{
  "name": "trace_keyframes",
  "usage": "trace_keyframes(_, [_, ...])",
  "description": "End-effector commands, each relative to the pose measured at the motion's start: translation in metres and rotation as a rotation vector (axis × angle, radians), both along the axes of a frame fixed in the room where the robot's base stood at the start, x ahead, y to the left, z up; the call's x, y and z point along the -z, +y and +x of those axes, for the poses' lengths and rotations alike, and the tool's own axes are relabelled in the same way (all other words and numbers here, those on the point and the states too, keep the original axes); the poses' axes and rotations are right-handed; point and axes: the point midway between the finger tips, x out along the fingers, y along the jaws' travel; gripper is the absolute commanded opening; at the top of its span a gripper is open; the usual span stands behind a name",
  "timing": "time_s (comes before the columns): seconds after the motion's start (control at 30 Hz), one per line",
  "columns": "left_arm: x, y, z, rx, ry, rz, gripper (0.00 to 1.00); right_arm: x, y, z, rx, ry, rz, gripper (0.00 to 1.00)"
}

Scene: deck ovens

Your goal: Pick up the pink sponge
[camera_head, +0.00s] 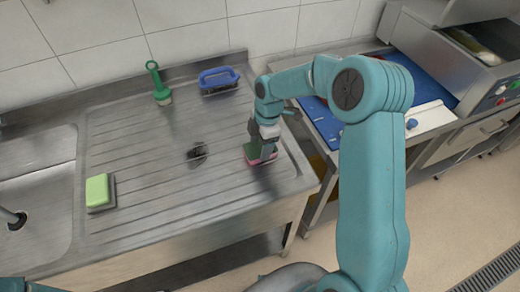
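The pink sponge (251,155) lies on the ribbed steel drainboard near its right edge, with a green layer on top and pink showing below. My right gripper (264,152) points down at the sponge, and its fingers reach it. Part of the sponge is hidden behind the fingers. The view is too small to tell whether the fingers are closed on it. Of my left arm only a small part shows at the bottom left corner; its gripper is out of view.
A green sponge (98,190) lies at the left of the drainboard. A green brush (159,84), a blue brush (218,80) and a dark scourer (197,152) lie on it too. A sink (35,195) is at far left; a machine with a blue surface (425,70) stands right.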

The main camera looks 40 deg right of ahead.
Motion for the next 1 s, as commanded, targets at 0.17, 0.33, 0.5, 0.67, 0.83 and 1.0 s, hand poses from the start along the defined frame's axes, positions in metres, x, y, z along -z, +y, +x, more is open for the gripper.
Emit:
trace_keyframes(0.17, [0.0, 0.0, 0.0, 0.0, 0.0, 0.0, 0.42, 0.0, 0.0, 0.0, 0.0, -0.001, 0.0, 0.4])
trace_keyframes(0.33, [0.0, 0.0, 0.0, 0.0, 0.0, 0.0, 0.42, 0.0, 0.0, 0.0, 0.0, -0.001, 0.0, 0.4])
trace_keyframes(0.5, [0.001, 0.0, 0.0, 0.0, 0.0, 0.0, 0.42, -0.008, 0.0, 0.001, 0.001, -0.004, -0.001, 0.4])
trace_keyframes(0.67, [0.006, 0.0, 0.0, 0.0, 0.0, 0.0, 0.42, -0.031, 0.0, 0.001, 0.0, -0.007, 0.0, 0.4])
trace_keyframes(0.83, [0.011, 0.0, 0.0, 0.0, 0.0, 0.0, 0.42, -0.079, 0.0, 0.002, -0.001, -0.009, -0.002, 0.4])
trace_keyframes(1.0, [0.013, 0.0, 0.0, 0.0, 0.0, 0.0, 0.42, -0.134, 0.0, 0.002, 0.001, -0.009, -0.001, 0.4])
